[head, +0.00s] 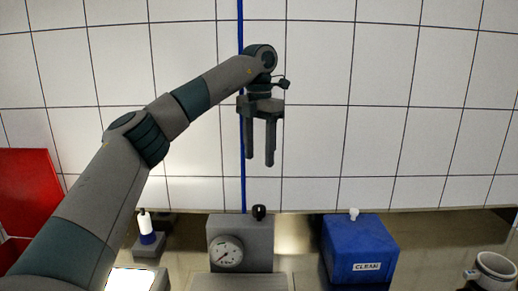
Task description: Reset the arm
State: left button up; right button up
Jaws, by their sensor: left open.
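My left arm comes in from the left and reaches up across the tiled wall. Its gripper (260,163) points straight down with its two fingers apart. It is open and empty, and hangs in the air above the grey box with the dial (241,240). It touches nothing that I can see. My right gripper is not in view.
A blue box labelled CLEAN (358,252) stands right of the dial box. A white cup-like vessel (495,270) is at the far right. A white and blue bottle (146,230) and a red panel (28,190) are at left. The air right of my gripper is free.

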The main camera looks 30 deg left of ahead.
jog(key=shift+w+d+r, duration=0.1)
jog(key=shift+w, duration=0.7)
